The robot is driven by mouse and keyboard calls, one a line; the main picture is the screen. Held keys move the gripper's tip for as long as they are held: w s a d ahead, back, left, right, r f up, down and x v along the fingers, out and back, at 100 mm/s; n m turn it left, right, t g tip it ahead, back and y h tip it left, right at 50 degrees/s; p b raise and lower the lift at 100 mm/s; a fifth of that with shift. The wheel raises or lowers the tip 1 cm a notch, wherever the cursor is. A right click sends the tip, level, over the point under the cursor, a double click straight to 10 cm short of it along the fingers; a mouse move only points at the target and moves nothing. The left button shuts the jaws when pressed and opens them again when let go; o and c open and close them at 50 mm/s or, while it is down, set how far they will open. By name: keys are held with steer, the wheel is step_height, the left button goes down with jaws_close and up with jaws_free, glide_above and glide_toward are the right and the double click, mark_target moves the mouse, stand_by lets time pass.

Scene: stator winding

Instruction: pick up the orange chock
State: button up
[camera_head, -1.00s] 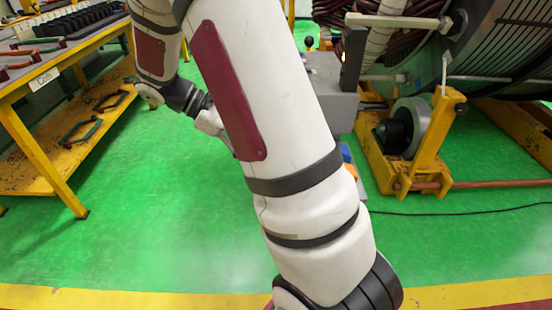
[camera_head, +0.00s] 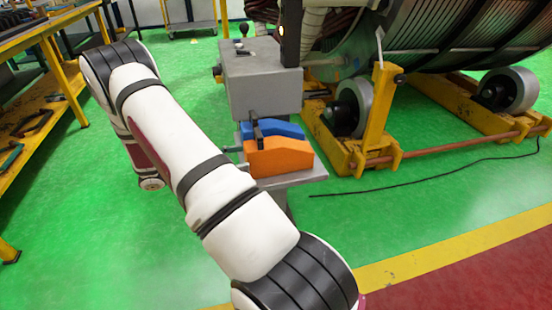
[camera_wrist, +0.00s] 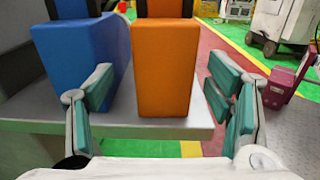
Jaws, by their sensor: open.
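The orange chock (camera_head: 278,157) stands on a small grey shelf, in front of the blue chock (camera_head: 284,131) in the head view. In the wrist view the orange chock (camera_wrist: 165,68) is upright straight ahead, with the blue chock (camera_wrist: 82,65) to its left. My gripper (camera_wrist: 162,78) is open, with teal-padded fingers. The left finger overlaps the blue chock in the picture, and the right finger is to the right of the orange chock. Nothing is held. In the head view my arm hides most of the gripper.
The grey shelf (camera_head: 300,180) juts from a grey machine block (camera_head: 262,88). A yellow roller frame (camera_head: 380,120) under a large stator stands to the right. A yellow workbench (camera_head: 40,40) is at the left. A black cable (camera_head: 420,182) lies on the green floor.

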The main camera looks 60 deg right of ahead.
mark_target(269, 154)
steer(key=shift+r+b+x, duration=0.2)
steer(key=shift+b+x, duration=0.8)
steer(key=shift+x, duration=3.35)
steer(key=shift+s+a, duration=0.15)
steer(key=c, duration=1.1)
